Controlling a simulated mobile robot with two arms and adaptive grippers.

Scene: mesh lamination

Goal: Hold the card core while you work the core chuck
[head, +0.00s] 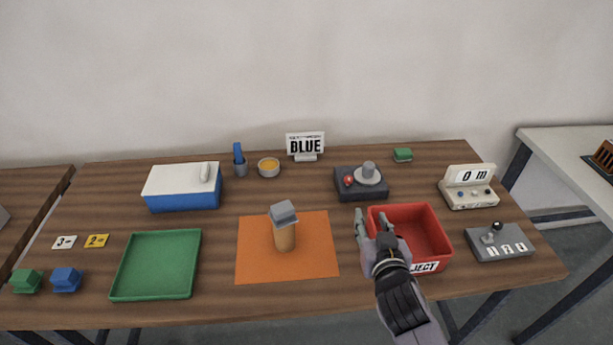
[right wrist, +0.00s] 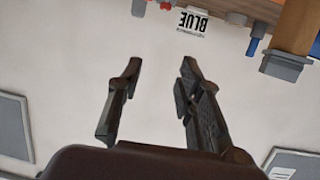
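A brown cylinder (head: 285,238), which looks like the card core, stands upright on the orange mat (head: 255,262). A grey block (head: 283,213) sits on its top. The core (right wrist: 298,22) and grey block (right wrist: 285,66) also show at the upper right of the right wrist view. A dark box with a grey round spindle and a red knob, likely the core chuck (head: 347,193), stands behind the mat to the right. My right gripper (head: 372,222) is in front of the red tray's left side, apart from the core. Its fingers (right wrist: 155,72) are spread and empty. My left gripper is out of view.
The red REJECT tray (head: 428,212) is beside my right gripper. A grey lever box (head: 500,243) and a display box (head: 470,190) stand at right. A green tray (head: 122,283), blue box (head: 183,198) and small blocks are at left. A BLUE sign (head: 305,146) stands behind.

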